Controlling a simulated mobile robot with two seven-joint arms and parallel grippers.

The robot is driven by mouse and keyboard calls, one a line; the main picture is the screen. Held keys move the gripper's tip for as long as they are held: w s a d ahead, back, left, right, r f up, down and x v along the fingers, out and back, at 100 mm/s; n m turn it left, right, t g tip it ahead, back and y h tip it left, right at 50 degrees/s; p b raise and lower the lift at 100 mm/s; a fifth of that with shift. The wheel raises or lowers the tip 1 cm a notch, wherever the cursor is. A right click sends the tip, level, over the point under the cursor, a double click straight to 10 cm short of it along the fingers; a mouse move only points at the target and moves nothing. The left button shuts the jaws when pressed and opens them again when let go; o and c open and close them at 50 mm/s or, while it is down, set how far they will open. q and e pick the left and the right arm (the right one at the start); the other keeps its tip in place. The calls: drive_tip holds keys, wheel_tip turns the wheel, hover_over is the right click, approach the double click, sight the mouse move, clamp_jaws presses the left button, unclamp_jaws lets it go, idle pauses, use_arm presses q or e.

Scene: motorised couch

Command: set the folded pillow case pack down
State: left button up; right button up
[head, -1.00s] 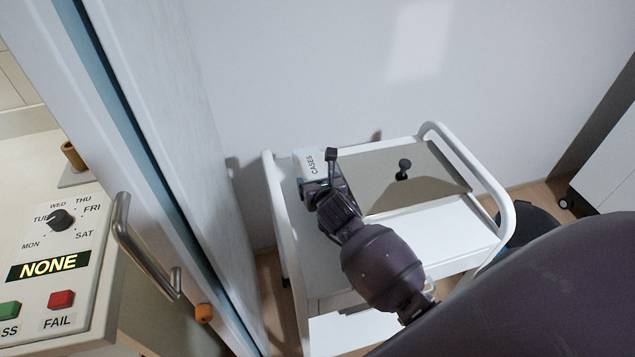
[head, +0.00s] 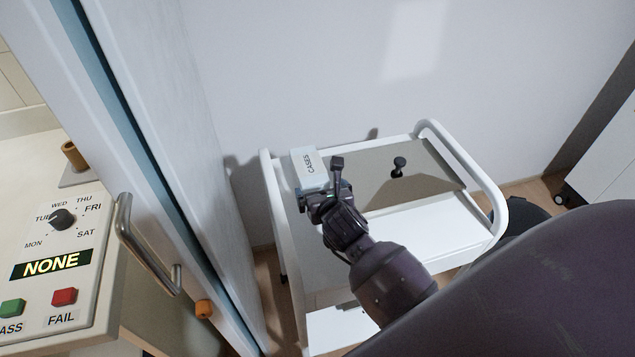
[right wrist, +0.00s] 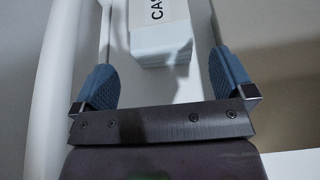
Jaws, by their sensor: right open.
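The folded pillow case pack (head: 308,168) is a pale block marked CASES. It rests at the left end of the white trolley's top (head: 420,232), near the left rail. It also shows in the right wrist view (right wrist: 160,40), ahead of and between the blue finger pads. My right gripper (head: 320,190) is open just in front of the pack. In the right wrist view the fingers (right wrist: 163,85) stand apart, with a gap between each pad and the pack. My left gripper is not in view.
A grey-brown panel with a dark knob (head: 399,163) lies on the trolley top right of the pack. A white sliding door (head: 165,150) with a metal handle (head: 145,250) stands at left. The trolley's front middle is clear.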

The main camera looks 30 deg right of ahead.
drive_tip(key=v, duration=0.4)
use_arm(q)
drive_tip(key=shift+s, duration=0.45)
use_arm(e)
drive_tip(key=shift+s+a+r, duration=0.15)
drive_tip(key=shift+s, duration=0.35)
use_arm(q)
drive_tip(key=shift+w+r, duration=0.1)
